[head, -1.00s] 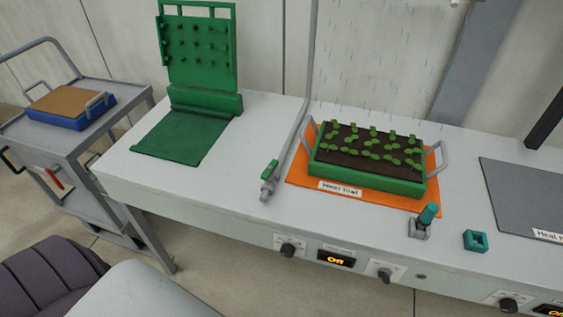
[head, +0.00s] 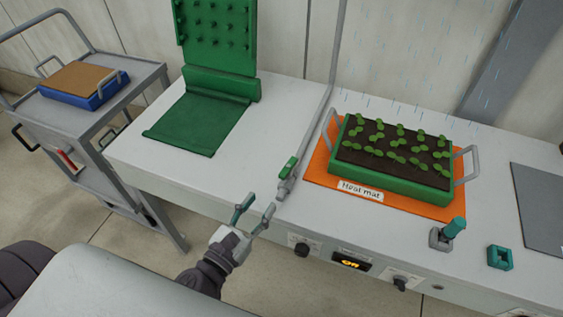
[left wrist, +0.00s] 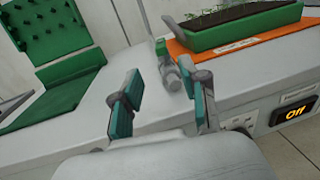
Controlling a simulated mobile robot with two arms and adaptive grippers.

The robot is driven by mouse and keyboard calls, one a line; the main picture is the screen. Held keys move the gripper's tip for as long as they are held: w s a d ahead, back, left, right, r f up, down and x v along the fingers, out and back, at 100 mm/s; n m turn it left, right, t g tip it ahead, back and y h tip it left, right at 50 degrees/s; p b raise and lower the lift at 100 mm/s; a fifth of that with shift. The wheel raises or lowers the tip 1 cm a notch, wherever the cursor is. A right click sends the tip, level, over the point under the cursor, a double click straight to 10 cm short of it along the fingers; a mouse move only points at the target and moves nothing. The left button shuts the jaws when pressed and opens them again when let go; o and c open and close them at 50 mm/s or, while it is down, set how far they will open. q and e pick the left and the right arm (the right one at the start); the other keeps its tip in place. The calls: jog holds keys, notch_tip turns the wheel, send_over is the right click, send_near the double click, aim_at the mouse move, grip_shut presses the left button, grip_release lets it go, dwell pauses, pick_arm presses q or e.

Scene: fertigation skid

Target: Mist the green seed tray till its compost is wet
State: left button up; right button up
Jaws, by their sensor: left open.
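The green seed tray (head: 405,185) holds dark brown compost with several rows of seedlings and stands on the orange heat mat (head: 318,165). Pale blue mist streaks show above and behind it. A grey pipe ends in a valve with a green handle (head: 289,168) left of the mat; the handle looks in line with the pipe. My left gripper (head: 254,208) is open and empty, in front of the bench edge, near but apart from the valve. In the left wrist view the valve (left wrist: 168,72) shows beyond the open fingers (left wrist: 162,112). My right gripper is out of view.
A display (left wrist: 298,113) on the bench front reads "Off", between knobs. A green pegged panel (head: 215,40) stands left; a trolley (head: 80,120) carries a blue tray (head: 84,86).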

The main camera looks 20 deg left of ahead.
aim_at(281, 177)
pick_arm(q)
jog(key=w, duration=0.1)
jog(key=w+p, duration=0.1)
jog(key=w, duration=0.1)
jog(key=w+d+p, duration=0.1)
jog(key=shift+w+r, duration=0.25)
jog(key=shift+w, duration=0.1)
jog(key=w, duration=0.2)
jog(key=w+d+p, duration=0.1)
jog(key=w, duration=0.4)
jog(key=shift+w+d+f+p, duration=0.15)
jog(key=shift+d+f+p, duration=0.1)
jog(key=shift+p, duration=0.1)
jog(key=shift+w+d, duration=0.1)
jog(key=shift+w, duration=0.5)
jog(key=shift+f, duration=0.1)
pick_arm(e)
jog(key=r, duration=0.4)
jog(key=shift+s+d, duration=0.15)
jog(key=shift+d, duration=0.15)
pick_arm(q)
grip_shut()
